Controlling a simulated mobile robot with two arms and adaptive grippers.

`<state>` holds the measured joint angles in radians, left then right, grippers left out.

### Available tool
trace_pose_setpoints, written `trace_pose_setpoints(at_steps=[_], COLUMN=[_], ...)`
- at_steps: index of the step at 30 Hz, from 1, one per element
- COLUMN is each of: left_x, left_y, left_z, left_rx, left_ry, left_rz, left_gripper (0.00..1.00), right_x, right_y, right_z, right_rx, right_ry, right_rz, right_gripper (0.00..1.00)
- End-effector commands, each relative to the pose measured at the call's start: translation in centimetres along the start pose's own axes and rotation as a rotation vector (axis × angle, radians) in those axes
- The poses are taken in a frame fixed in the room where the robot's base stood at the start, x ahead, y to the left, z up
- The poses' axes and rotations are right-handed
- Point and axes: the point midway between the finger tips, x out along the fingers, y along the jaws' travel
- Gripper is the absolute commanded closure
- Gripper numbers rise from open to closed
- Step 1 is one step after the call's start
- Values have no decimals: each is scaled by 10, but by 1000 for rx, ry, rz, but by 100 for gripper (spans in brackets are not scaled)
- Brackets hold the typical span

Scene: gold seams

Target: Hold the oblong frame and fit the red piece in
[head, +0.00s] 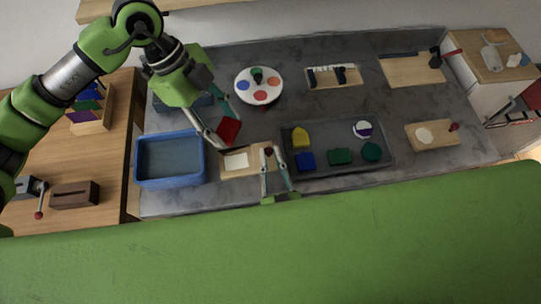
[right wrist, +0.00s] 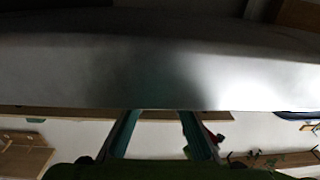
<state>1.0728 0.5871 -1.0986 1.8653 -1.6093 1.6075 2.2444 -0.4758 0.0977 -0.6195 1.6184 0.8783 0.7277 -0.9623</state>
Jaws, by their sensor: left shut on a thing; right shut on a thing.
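The oblong frame (head: 256,164) is a light wooden board with a pale opening (head: 236,161) and a dark red knob at its right end. It lies on the grey worktop between the blue bin and the dark tray. My right gripper (head: 268,154) is shut on the frame at the knob. The red piece (head: 229,131) is held tilted in my left gripper (head: 228,127), above and just behind the frame, apart from the opening. In the right wrist view, a large grey surface covers most of the picture and the fingers (right wrist: 158,120) show below it; the grip itself is hidden.
A blue bin (head: 138,168) stands left of the frame. A dark tray (head: 322,168) with several coloured pieces is close on the right. A white round palette (head: 242,96) stands behind. Another board (head: 440,140) with a round pale spot lies far right.

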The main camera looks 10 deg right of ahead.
Motion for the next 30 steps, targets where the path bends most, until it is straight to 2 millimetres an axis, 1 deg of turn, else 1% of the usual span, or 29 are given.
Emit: trace_pose_setpoints(at_steps=[13, 17, 20, 23, 30], left_x=[0, 4, 12, 26, 59], left_y=[0, -1, -3, -6, -9], left_z=[0, 0, 2, 6, 17], left_rx=[1, 35, 114, 239, 597], left_ry=[0, -3, -10, -17, -19], left_rz=[0, 14, 46, 97, 249], left_gripper=[81, 81, 81, 81, 81], right_x=[0, 0, 0, 0, 0], right_y=[0, 0, 0, 0, 0], right_z=[0, 0, 0, 0, 0], right_rx=[0, 0, 0, 0, 0], right_ry=[0, 0, 0, 0, 0], right_rz=[0, 0, 0, 0, 0], right_gripper=[96, 96, 96, 96, 96])
